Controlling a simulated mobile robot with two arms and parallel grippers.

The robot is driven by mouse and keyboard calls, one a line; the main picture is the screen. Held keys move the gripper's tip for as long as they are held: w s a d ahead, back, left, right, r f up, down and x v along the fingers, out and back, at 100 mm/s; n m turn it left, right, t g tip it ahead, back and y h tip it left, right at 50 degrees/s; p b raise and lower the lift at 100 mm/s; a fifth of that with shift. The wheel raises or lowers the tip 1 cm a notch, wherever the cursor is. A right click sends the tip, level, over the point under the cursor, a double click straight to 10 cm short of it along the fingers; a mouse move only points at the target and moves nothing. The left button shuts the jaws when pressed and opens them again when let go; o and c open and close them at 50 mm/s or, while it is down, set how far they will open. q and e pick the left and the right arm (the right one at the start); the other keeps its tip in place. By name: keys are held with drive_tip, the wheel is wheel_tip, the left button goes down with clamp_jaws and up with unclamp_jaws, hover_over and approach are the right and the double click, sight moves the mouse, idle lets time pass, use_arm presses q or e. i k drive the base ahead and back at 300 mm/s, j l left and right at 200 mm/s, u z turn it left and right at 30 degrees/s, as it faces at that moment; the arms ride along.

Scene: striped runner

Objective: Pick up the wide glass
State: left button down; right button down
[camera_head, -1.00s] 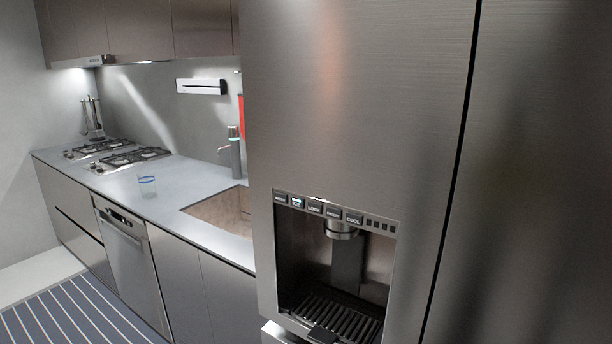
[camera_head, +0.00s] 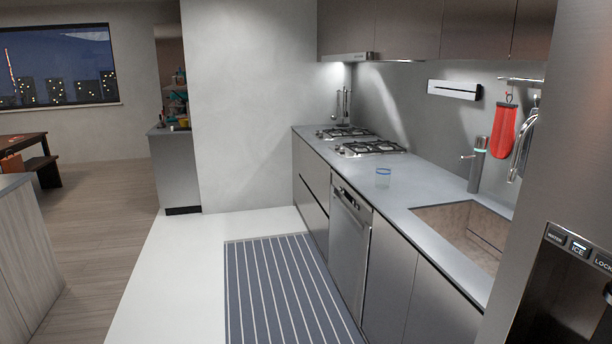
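Neither of my grippers shows in the head view.
The steel fridge (camera_head: 565,150) stands close on the right. A striped runner (camera_head: 285,290) lies on the floor before the cabinets. A wooden-sided unit (camera_head: 25,265) stands at left; the floor between is free.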

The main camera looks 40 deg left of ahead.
sight(382, 178)
drive_tip(key=u, duration=0.8)
drive_tip(key=i+j, duration=0.15)
drive_tip(key=i, duration=0.3)
drive_tip(key=i+j, duration=0.15)
drive_tip(key=i, duration=0.3)
drive_tip(key=z, duration=0.05)
